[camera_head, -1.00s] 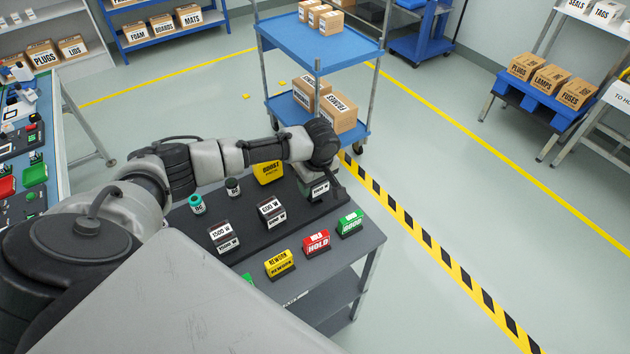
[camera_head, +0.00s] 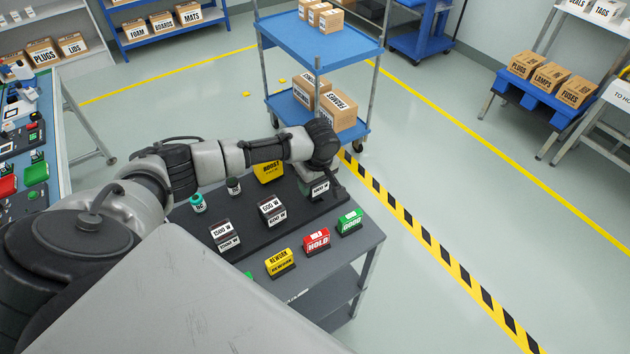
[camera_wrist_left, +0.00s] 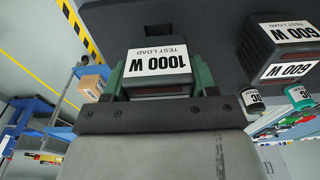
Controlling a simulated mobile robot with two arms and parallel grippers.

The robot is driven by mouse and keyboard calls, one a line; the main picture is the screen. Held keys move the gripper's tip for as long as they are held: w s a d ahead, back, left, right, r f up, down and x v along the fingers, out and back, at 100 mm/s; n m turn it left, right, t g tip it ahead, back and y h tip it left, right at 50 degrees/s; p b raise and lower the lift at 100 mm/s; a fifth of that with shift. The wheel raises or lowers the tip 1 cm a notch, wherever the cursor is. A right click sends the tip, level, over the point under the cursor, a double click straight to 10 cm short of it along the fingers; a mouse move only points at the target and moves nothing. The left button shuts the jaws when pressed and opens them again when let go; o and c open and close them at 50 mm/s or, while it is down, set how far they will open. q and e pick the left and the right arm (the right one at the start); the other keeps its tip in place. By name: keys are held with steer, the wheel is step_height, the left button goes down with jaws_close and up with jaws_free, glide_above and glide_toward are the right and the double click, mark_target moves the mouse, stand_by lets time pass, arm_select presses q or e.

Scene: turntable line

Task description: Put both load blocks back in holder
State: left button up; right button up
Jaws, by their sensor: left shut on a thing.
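My left gripper (camera_head: 324,180) is at the far right end of the dark board (camera_head: 300,228) on the grey table. In the left wrist view its two green fingers (camera_wrist_left: 158,80) are closed on the sides of the 1000 W load block (camera_wrist_left: 157,62), a dark block with a white label. In the head view, this block (camera_head: 320,190) is partly hidden by my wrist. A 600 W block (camera_head: 271,210) stands on the board, and also shows in the left wrist view (camera_wrist_left: 285,50). A 1500 W block (camera_head: 225,236) stands nearer. I cannot tell whether the held block touches the board.
A yellow BOOST box (camera_head: 269,172) and two small cylinders (camera_head: 198,203), (camera_head: 233,186) stand on the board's far side. REWORK (camera_head: 280,264), HOLD (camera_head: 316,241) and GOOD (camera_head: 350,222) blocks line the front edge. A blue cart (camera_head: 320,45) stands behind.

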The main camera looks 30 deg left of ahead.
arm_select(q)
steer(key=shift+f, duration=1.25)
steer(key=o, duration=1.3)
steer(key=shift+o, duration=0.2)
